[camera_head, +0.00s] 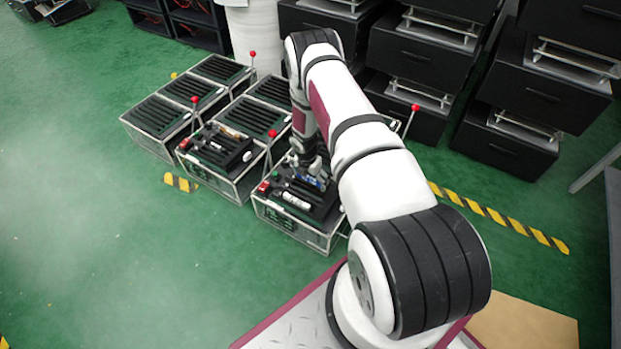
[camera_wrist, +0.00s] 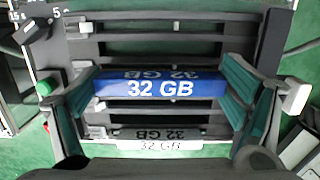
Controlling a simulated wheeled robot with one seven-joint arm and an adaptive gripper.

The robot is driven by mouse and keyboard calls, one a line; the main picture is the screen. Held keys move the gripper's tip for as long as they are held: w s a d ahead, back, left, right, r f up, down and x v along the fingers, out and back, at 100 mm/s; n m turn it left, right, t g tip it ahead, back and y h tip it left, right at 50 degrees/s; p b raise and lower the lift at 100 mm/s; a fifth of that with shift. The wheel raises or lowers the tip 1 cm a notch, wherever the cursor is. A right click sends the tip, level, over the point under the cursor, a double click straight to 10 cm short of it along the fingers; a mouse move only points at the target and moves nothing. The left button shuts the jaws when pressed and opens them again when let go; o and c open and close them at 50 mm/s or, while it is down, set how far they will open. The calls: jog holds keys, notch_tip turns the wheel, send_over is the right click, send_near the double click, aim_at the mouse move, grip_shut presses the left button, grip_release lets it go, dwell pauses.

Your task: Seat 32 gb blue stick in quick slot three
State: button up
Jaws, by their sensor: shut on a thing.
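The blue stick (camera_wrist: 158,88), marked 32 GB, lies level across the wrist view between the two fingers of my gripper (camera_wrist: 157,96). The fingers are shut on its two ends. Behind and below it is a dark board with parallel black slots (camera_wrist: 150,46). I cannot tell from these views whether the stick is above a slot or in one. In the head view, a bit of blue (camera_head: 313,182) shows under my gripper (camera_head: 308,166), over the nearest fixture box (camera_head: 290,226). Slot numbers are not clearly readable.
A white-labelled 32 GB stick (camera_wrist: 160,145) sits close in front of the blue one. Small white latches line the left of the slots. A green button (camera_wrist: 44,88) is at left. More lever boxes (camera_head: 212,160) with red-knobbed levers (camera_head: 272,133) stand close by.

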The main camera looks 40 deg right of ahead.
jog(key=shift+f+b, duration=1.3)
jog(key=shift+f, duration=0.05)
jog(key=o, duration=0.8)
jog(key=shift+o, duration=0.2)
notch_tip(320, 180, up, 12)
jog(key=a, duration=0.1)
jog(key=shift+s+a, duration=0.3)
jog(key=shift+a, duration=0.1)
jog(key=shift+f, duration=0.1)
